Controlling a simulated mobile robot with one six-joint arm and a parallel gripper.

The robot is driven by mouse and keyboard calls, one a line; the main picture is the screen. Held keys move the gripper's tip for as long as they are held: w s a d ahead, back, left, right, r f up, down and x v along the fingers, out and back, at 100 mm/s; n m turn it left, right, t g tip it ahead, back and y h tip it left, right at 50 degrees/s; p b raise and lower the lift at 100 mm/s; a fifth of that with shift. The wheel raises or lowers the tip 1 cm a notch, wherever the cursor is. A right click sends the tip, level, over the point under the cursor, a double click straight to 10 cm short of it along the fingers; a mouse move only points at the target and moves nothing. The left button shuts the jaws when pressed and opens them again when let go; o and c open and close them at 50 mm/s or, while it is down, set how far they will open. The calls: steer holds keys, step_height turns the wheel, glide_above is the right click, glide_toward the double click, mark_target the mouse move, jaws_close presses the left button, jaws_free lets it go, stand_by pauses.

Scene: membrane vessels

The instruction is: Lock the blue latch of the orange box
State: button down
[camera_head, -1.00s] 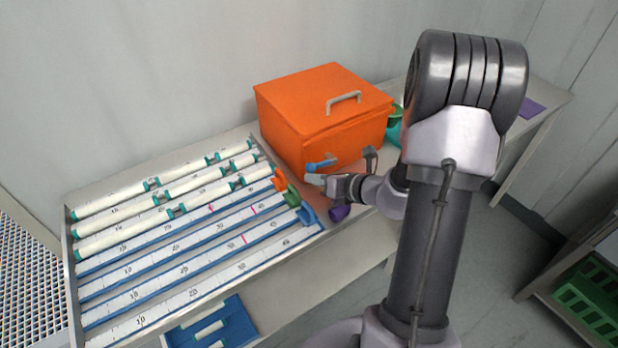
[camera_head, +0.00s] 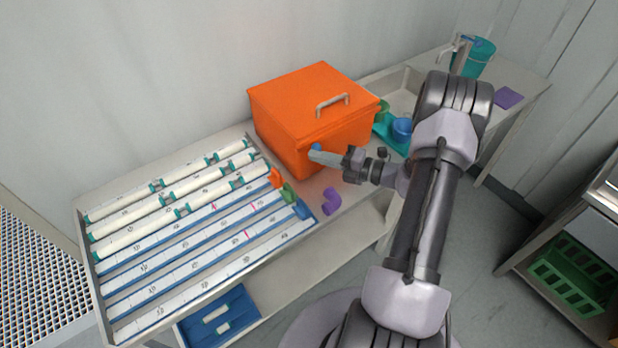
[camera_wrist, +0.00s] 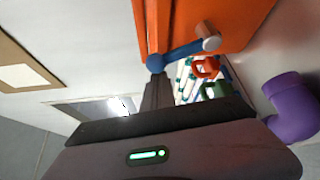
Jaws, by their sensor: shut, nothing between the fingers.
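The orange box (camera_head: 330,127) stands on the bench with its lid down; its side also fills the top of the wrist view (camera_wrist: 225,18). The blue latch (camera_wrist: 183,52) is a bar on the box, with a rounded blue end and a pale grey knob at the other end. In the head view only a small blue part of the latch (camera_head: 316,147) shows; my gripper hides the rest. My gripper (camera_head: 318,156) is shut and empty in front of the box. In the wrist view its fingertips (camera_wrist: 158,80) are close to the latch's rounded end; I cannot tell whether they touch.
A purple elbow piece (camera_head: 331,201) lies on the bench near my gripper. A rack of white tubes and blue channels (camera_head: 190,240) fills the bench at left, with orange and green caps at its edge. Teal and blue items (camera_head: 400,130) stand right of the box.

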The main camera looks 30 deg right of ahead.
mark_target(318, 145)
steer(key=shift+d+r+m+t+y+b, duration=0.15)
steer(key=shift+d+r+m+t+y, duration=0.15)
steer(key=shift+d+m+t, duration=0.45)
steer(key=shift+d+r+m+t+y+b, duration=0.15)
steer(key=shift+d+r+m+t+y, duration=0.2)
steer(key=shift+d+m, duration=0.8)
steer(key=shift+a+m, duration=0.25)
steer(key=shift+m, duration=0.15)
